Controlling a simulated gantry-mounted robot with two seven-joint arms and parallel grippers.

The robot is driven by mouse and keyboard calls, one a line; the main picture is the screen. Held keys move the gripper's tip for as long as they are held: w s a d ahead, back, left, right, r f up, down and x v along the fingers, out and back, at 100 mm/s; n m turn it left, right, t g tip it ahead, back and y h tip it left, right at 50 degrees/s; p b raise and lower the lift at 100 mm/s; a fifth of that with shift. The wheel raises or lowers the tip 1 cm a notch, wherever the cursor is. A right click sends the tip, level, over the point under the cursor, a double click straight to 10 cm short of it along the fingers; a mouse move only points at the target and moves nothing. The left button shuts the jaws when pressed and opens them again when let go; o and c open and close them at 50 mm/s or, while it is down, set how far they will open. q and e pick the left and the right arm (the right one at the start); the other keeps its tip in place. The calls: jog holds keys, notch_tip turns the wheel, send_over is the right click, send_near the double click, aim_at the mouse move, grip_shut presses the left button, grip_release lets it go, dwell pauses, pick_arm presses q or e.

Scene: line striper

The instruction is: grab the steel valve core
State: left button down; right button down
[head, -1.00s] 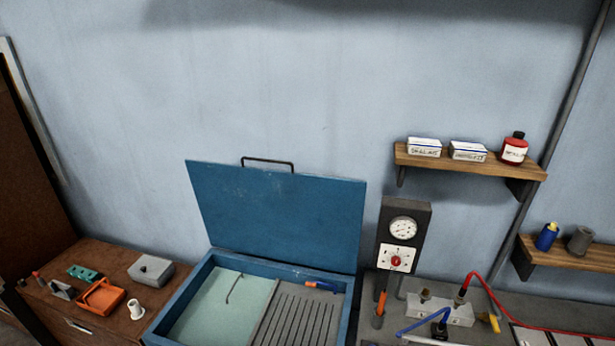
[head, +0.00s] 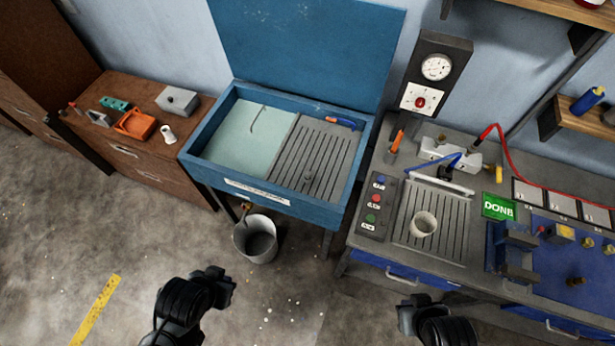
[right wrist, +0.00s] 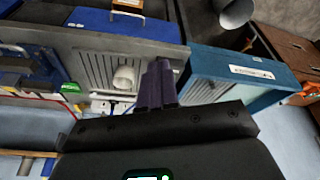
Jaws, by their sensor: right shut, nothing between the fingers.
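I cannot pick out a steel valve core with certainty. A small dark grey piece (head: 308,177) sits on the ribbed drain side of the open blue wash basin (head: 262,198). Small brass-coloured parts (head: 575,282) lie on the blue mat (head: 545,262) at the right bench. My left gripper (head: 222,283) is over the floor in front of the basin; its jaw state is unclear. My right gripper (head: 412,308) is in front of the right bench, apart from everything. In the right wrist view its fingers (right wrist: 157,84) are shut together and empty.
A button panel (head: 375,207), gauge (head: 437,67), grey block with hoses (head: 450,152) and green DONE sign (head: 498,207) are nearby. A bucket (head: 256,240) stands below the basin. The foreground floor is clear.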

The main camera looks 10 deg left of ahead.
jog(key=c, duration=0.9)
grip_release()
jog(key=shift+a, duration=0.1)
